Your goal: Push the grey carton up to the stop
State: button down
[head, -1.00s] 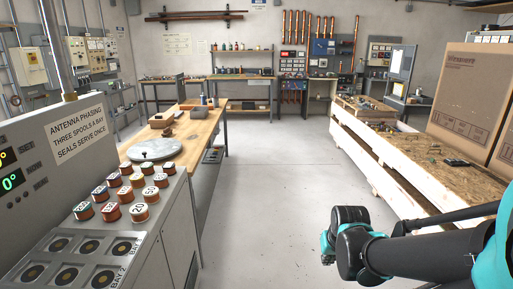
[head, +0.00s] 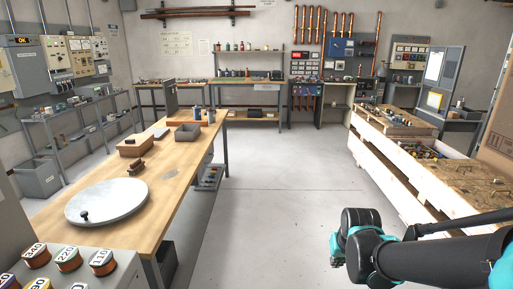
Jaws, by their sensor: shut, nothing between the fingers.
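An open grey box (head: 187,132), the likeliest match for the grey carton, sits on the wooden workbench (head: 165,190), left of the middle in the head view. I cannot clearly pick out a stop on the bench top. The end of my arm with my gripper (head: 337,261) is at the lower right, over the open floor and well apart from the bench. Most of my gripper is hidden behind the black and teal wrist; the little that shows looks shut and empty.
A brown box (head: 133,146), a small brown part (head: 136,166) and a round grey plate (head: 107,201) are on the bench. Numbered spools (head: 68,259) stand at the lower left. A pale wooden crate (head: 395,166) lines the right. The floor (head: 270,210) between is clear.

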aim_at(186, 133)
jog(key=i+u, duration=0.15)
jog(key=i, duration=0.3)
jog(key=i+l+u, duration=0.2)
jog(key=i, duration=0.25)
jog(key=i+l+u, duration=0.15)
jog(key=i, duration=0.3)
jog(key=i+l+u, duration=0.15)
jog(key=i, duration=0.25)
